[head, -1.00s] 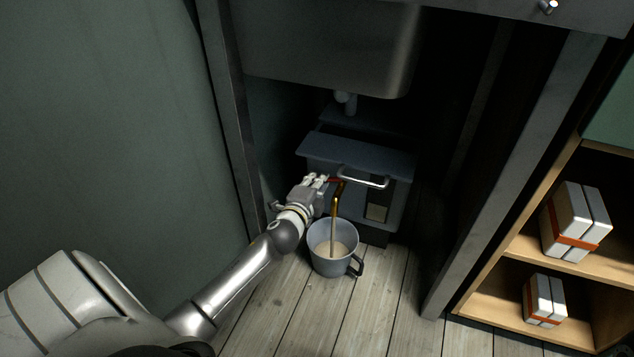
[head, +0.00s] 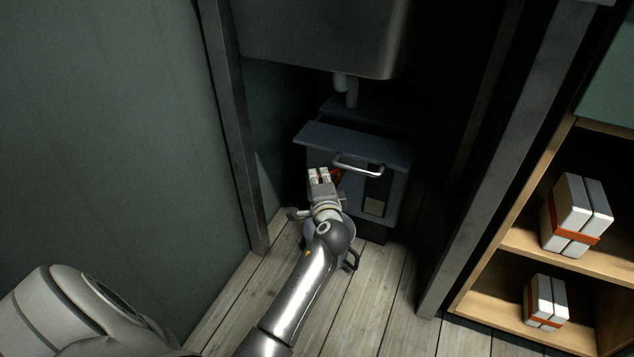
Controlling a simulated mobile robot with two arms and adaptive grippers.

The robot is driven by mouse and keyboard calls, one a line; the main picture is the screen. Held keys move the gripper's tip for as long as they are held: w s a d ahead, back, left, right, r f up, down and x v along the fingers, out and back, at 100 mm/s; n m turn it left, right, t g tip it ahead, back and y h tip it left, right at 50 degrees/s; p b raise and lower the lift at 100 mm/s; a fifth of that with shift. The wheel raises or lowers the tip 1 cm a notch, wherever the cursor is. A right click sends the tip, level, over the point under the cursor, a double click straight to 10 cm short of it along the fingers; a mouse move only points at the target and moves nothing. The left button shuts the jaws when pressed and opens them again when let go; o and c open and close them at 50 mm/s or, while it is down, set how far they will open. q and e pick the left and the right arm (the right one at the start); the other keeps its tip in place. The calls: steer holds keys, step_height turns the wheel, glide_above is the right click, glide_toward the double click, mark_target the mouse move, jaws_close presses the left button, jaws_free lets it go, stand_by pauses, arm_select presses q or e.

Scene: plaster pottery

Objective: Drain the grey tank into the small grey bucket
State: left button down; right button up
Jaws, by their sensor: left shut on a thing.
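The grey tank (head: 397,190) stands in the dark recess under the sink, with a flat lid and a pale metal handle (head: 357,165) on its front. The bucket's inside and the spout are hidden.
The sink basin (head: 320,40) and its drain pipe (head: 347,90) hang above the tank. Metal posts (head: 232,130) frame the recess on both sides. A wooden shelf (head: 545,240) with banded white blocks (head: 576,216) stands at the right. Plank floor (head: 395,290) is clear in front.

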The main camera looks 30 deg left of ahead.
arm_select(q)
steer(key=shift+d+f+n+g+y, duration=0.1)
steer(key=shift+d+n+g+y, duration=0.1)
steer(key=shift+n+g+y, duration=0.1)
steer(key=c, duration=1.5)
jaws_free()
steer(key=shift+s, duration=0.1)
steer(key=shift+v, duration=4)
